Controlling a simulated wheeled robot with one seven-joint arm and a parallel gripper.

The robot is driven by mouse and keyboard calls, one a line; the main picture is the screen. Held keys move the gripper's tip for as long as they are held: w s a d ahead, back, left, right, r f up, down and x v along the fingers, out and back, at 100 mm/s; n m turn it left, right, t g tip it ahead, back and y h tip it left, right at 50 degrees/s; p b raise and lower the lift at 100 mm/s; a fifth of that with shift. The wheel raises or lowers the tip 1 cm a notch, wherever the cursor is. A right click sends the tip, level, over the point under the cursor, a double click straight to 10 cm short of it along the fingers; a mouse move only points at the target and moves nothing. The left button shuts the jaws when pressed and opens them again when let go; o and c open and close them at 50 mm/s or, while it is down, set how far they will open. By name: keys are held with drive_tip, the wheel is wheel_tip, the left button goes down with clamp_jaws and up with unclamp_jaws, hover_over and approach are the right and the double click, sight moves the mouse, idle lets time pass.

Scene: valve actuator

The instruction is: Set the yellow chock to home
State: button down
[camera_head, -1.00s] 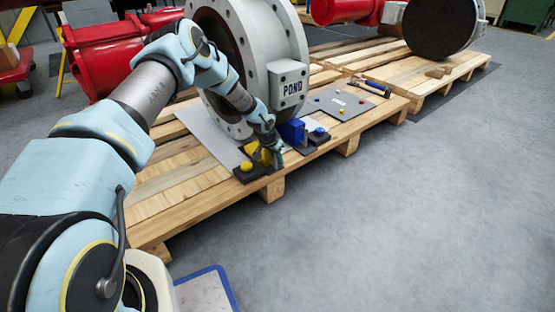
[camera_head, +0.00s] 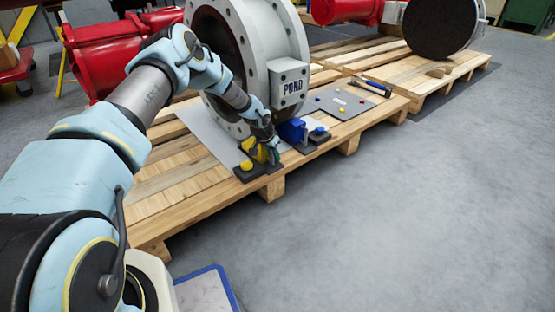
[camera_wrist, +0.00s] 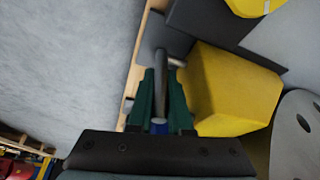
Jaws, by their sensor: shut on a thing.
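The yellow chock (camera_head: 259,153) stands on a dark base near the front edge of the pallet, left of the blue chock (camera_head: 292,131). In the wrist view the yellow chock (camera_wrist: 225,90) is a large block just right of my fingers. My gripper (camera_head: 274,152) is low beside it. Its green fingers (camera_wrist: 161,100) are shut on a slim grey bar (camera_wrist: 165,62). I cannot tell whether the bar joins the chock, as its lower end is hidden between the fingers. A round yellow knob (camera_head: 246,166) is on the dark base, in front of the chock.
A large grey flanged valve body (camera_head: 275,45) marked POND stands just behind the chocks. A blue knob (camera_head: 319,130) on a dark base is at right. A grey plate (camera_head: 340,103) and a hammer (camera_head: 377,88) lie farther along the pallet (camera_head: 205,193). Open floor lies in front.

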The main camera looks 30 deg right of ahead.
drive_tip(key=shift+w+a, duration=0.2)
drive_tip(key=shift+w, duration=0.8)
drive_tip(key=c, duration=1.1)
unclamp_jaws()
drive_tip(key=shift+w, duration=0.1)
drive_tip(key=p+v, duration=0.4)
drive_tip(key=v, duration=0.7)
